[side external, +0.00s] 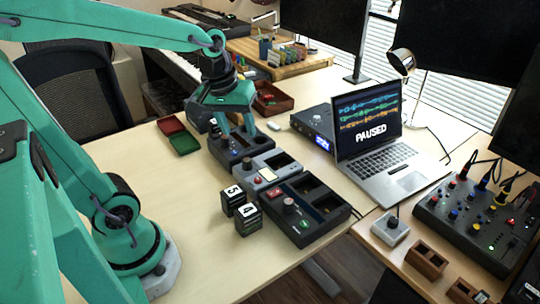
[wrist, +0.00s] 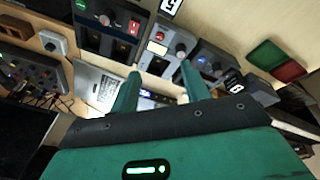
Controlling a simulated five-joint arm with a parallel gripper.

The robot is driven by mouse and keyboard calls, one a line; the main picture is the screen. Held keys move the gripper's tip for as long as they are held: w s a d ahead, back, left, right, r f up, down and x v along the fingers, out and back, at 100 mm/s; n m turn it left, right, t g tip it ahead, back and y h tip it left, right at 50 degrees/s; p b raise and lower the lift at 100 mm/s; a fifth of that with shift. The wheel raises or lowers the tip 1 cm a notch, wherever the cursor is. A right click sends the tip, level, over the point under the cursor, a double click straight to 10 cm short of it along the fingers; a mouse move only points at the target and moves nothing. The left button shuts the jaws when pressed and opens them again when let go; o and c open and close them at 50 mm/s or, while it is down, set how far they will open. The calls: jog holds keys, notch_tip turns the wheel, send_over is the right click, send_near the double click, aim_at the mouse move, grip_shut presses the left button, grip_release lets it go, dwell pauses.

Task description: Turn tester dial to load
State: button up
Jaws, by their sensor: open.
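Three boxy units with dials stand in a row, and no readable label shows which is the tester. The middle is a grey unit (side external: 284,160) with a red button (side external: 258,181). The far dark unit (side external: 222,154) has a blue light. My gripper (side external: 237,133) is open and empty, pointing down at the far unit; contact cannot be told. In the wrist view, the open fingers (wrist: 160,72) lie below the row. Dial markings are too small to read.
Two black blocks marked 5 (side external: 233,200) and 4 (side external: 248,219) stand left of the nearest unit. An open green and red case (side external: 178,136) lies left of my gripper. A laptop (side external: 385,170) and mixer (side external: 478,222) are to the right.

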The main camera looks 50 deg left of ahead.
aim_at(247, 159)
jog(key=w+a+f+n+g, duration=0.1)
jog(key=w+a+f+n, duration=0.1)
jog(key=w+a+f+n+g, duration=0.1)
jog(key=w+a+f+n, duration=0.1)
jog(key=f+n, duration=0.1)
jog(key=w+a+f+n+g, duration=0.1)
jog(key=w+a+f+n, duration=0.1)
jog(key=f+n, duration=0.1)
jog(key=shift+a, duration=0.3)
jog(key=shift+w+a+f+n, duration=0.25)
jog(key=shift+a+f+n, duration=0.1)
jog(key=shift+n, duration=0.25)
jog(key=shift+s+f, duration=0.1)
jog(key=shift+f, duration=3.8)
jog(key=c, duration=1)
